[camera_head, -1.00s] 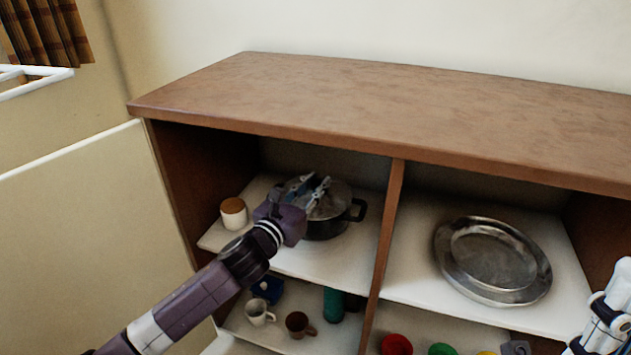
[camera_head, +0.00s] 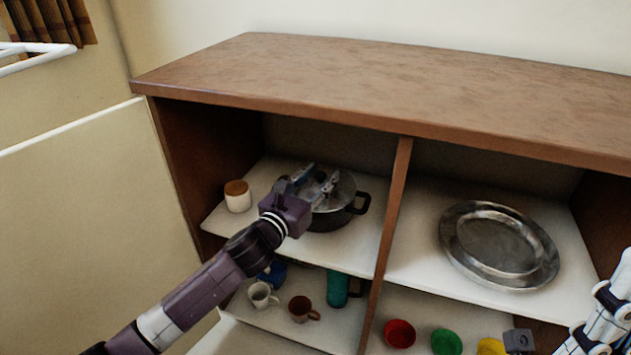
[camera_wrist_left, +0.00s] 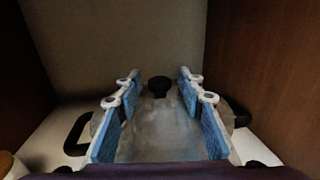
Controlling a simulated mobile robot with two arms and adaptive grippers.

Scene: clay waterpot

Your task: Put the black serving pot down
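The black serving pot (camera_head: 328,220) stands upright on the upper left shelf of the cabinet. It has a grey lid and a dark side handle at its right. My left gripper (camera_head: 319,178) reaches in over the pot from the left and hides part of its lid and left side. In the left wrist view, the blue-padded fingers (camera_wrist_left: 155,112) are spread apart with nothing gripped between them. The black lid knob (camera_wrist_left: 159,86) shows beyond them, in line with the gap. My right arm shows only partly at the right edge, and its fingers cannot be made out.
A white jar with a brown lid (camera_head: 238,196) stands left of the pot. The cabinet divider (camera_head: 393,205) is close on the pot's right. A metal plate (camera_head: 498,245) lies on the right shelf. Cups and a green bottle (camera_head: 337,288) stand below. The cabinet top is clear.

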